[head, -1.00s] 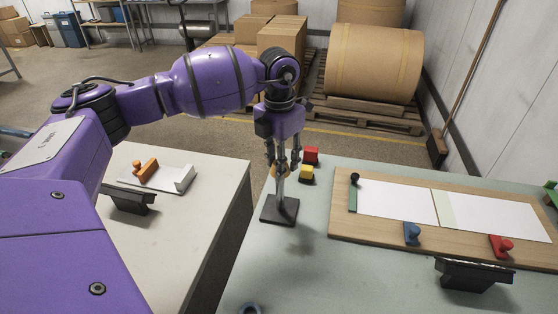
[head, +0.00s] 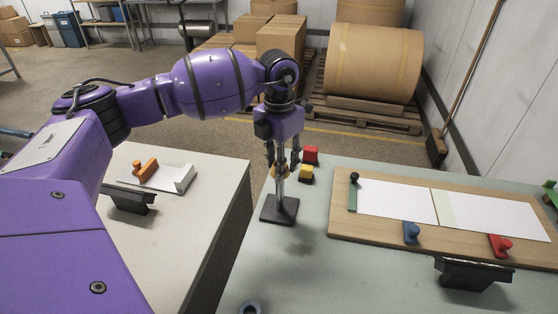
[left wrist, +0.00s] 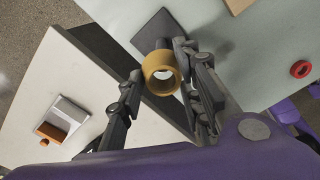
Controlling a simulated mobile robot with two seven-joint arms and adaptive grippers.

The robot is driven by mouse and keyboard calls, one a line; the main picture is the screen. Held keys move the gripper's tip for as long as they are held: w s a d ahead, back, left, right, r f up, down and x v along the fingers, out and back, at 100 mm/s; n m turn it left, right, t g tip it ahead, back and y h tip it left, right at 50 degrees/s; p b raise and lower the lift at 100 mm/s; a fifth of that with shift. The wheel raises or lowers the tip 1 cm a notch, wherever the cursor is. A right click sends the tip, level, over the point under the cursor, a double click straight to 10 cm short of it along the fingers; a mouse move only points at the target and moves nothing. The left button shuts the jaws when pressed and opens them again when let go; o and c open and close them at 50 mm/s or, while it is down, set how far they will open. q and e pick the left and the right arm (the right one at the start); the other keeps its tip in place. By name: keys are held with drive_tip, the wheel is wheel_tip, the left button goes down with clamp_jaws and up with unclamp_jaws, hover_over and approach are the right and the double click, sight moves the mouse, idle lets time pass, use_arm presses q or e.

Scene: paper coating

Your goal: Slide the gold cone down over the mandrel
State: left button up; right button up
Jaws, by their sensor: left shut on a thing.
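The mandrel is a thin grey upright post (head: 281,188) on a dark square base (head: 279,211) near the left edge of the right-hand table. My left gripper (head: 282,166) points down over it, its fingers around the post's upper part. In the left wrist view the gold cone (left wrist: 160,73) is a short hollow ring between the fingers, which are shut on it. The dark base also shows beyond it in that view (left wrist: 158,32). In the head view the cone is mostly hidden by the fingers. I cannot tell how far it sits over the post. My right gripper is out of view.
A wooden board (head: 345,228) with white sheets lies further right. A dark stand (head: 473,275) is in front of it. A gap separates the left white table (head: 200,210).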

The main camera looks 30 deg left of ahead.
use_arm(q)
drive_tip(key=shift+f, duration=0.5)
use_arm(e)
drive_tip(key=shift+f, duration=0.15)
use_arm(q)
drive_tip(key=shift+f, duration=0.4)
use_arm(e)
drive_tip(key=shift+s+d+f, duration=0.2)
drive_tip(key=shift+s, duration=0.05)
use_arm(q)
drive_tip(key=shift+f, duration=0.3)
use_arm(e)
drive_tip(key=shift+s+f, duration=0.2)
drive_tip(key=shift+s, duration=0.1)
use_arm(q)
drive_tip(key=shift+f+b, duration=0.4)
drive_tip(key=shift+f, duration=0.25)
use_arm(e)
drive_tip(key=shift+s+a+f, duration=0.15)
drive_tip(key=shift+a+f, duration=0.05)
use_arm(q)
drive_tip(key=o, duration=1.3)
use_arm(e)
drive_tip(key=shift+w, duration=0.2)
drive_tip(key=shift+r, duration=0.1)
use_arm(q)
wheel_tip(320, 180, up, 12)
drive_tip(key=shift+r, duration=0.1)
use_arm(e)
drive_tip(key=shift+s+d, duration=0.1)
